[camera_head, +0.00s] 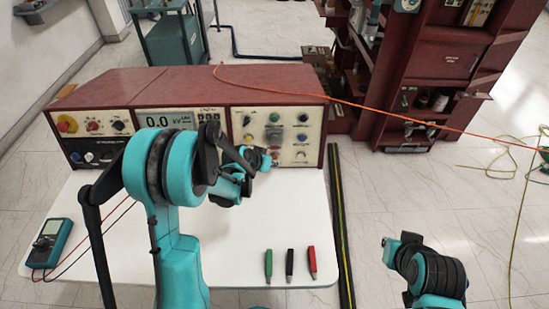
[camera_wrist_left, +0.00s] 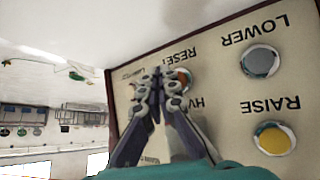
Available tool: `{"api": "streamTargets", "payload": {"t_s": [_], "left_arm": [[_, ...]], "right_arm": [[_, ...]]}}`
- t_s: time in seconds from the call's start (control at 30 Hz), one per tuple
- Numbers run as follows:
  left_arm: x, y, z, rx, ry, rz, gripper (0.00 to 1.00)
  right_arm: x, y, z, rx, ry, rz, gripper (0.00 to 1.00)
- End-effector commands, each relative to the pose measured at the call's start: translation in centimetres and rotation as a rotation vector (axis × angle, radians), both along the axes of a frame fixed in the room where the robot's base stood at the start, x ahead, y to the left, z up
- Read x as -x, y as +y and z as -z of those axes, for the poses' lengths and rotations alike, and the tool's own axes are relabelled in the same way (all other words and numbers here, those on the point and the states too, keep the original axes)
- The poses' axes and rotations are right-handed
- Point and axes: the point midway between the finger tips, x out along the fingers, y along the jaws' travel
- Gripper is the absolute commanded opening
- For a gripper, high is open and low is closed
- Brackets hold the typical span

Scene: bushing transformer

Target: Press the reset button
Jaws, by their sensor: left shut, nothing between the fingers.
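The reset button (camera_wrist_left: 184,76) shows in the left wrist view as a small orange-red spot in a metal ring, beside an upside-down RESET label (camera_wrist_left: 172,56). My left gripper (camera_wrist_left: 160,80) is shut and empty, its fingertips in front of the panel and overlapping part of the button. I cannot tell whether they touch it. In the head view the left gripper (camera_head: 272,158) is at the lower part of the right-hand panel (camera_head: 315,128) of the dark red control box (camera_head: 180,83). There the gripper hides some controls. My right arm shows at the lower right, but its fingers are not visible.
A grey LOWER button (camera_wrist_left: 260,62) and a yellow RAISE button (camera_wrist_left: 273,138) sit beside the gripper. A multimeter (camera_head: 50,243) lies on the white table (camera_head: 225,255), with green, black and red clips near the front. An orange cable (camera_head: 400,117) runs rightward from the box.

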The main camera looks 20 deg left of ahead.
Motion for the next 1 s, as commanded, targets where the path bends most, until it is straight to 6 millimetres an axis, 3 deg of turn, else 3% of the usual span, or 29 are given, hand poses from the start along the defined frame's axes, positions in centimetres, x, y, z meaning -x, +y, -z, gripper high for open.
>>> {"api": "streamTargets", "payload": {"t_s": [0.43, 1.0], "left_arm": [[4.0, -1.2, -1.0, -0.001, 0.000, 0.001, 0.00], [4.2, -1.2, -1.1, 0.000, 0.000, 0.000, 0.00]], "right_arm": [[0.0, 0.0, -0.2, 0.000, 0.000, 0.000, 0.00], [0.0, 0.0, -0.2, 0.000, 0.000, 0.000, 0.00]]}}
